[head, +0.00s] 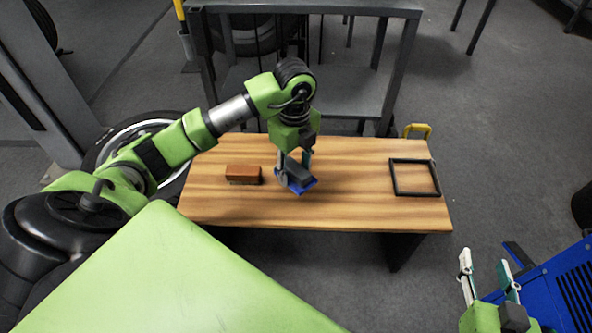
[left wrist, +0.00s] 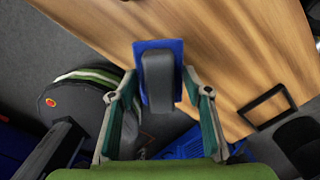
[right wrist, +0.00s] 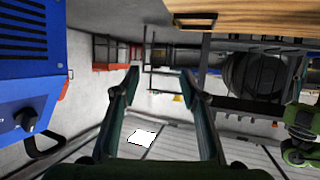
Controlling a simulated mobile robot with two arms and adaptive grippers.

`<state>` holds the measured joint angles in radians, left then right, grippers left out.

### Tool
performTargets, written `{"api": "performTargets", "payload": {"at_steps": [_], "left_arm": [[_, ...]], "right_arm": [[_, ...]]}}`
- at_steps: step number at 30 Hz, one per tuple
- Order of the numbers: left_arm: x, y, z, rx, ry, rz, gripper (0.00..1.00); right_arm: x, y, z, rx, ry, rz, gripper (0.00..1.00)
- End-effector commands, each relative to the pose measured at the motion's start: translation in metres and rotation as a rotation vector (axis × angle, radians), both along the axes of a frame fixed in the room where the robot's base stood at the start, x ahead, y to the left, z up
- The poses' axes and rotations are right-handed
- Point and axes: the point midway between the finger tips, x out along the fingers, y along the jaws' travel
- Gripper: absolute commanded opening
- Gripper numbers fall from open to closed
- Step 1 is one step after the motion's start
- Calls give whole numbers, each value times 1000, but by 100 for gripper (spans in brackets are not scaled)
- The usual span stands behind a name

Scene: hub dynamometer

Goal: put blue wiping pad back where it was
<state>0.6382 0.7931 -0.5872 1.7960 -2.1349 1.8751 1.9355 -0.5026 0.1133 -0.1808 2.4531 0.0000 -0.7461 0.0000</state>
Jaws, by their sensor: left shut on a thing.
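The blue wiping pad (head: 307,185) has a dark grey block-shaped grip on top. It is at the middle of the wooden table, and I cannot tell whether it touches the top. In the left wrist view the blue pad (left wrist: 143,47) shows beneath its grey grip (left wrist: 158,80). My left gripper (head: 296,168) is shut on that grip, one finger on each side. My right gripper (head: 489,270) is open and empty, off to the right of the table; its spread fingers also show in the right wrist view (right wrist: 162,82).
A brown brick-like block (head: 244,174) lies on the wooden table (head: 350,210), left of the pad. A black rectangular frame (head: 393,180) lies flat at the table's right end, its inside bare. A blue machine (head: 560,290) stands at the lower right. A grey metal rack (head: 400,60) stands behind.

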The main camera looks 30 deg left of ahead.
Motion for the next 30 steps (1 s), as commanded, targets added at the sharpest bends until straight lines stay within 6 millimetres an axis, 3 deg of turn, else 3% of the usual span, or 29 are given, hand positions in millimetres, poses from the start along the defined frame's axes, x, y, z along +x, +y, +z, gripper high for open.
{"api": "performTargets", "payload": {"at_steps": [6, 12, 23, 30], "left_arm": [[21, 12, -29, -1, 1, 2, 25], [36, 21, -49, -1, 0, 1, 25], [47, 28, -65, -1, 1, -1, 25], [46, 27, -86, -1, 1, -1, 25]], "right_arm": [[20, 12, 52, 64, -258, 17, 40], [23, 20, 101, 120, -477, 30, 40], [16, 23, 139, 167, -654, 40, 40], [-5, 24, 186, 233, -891, 53, 40]]}}
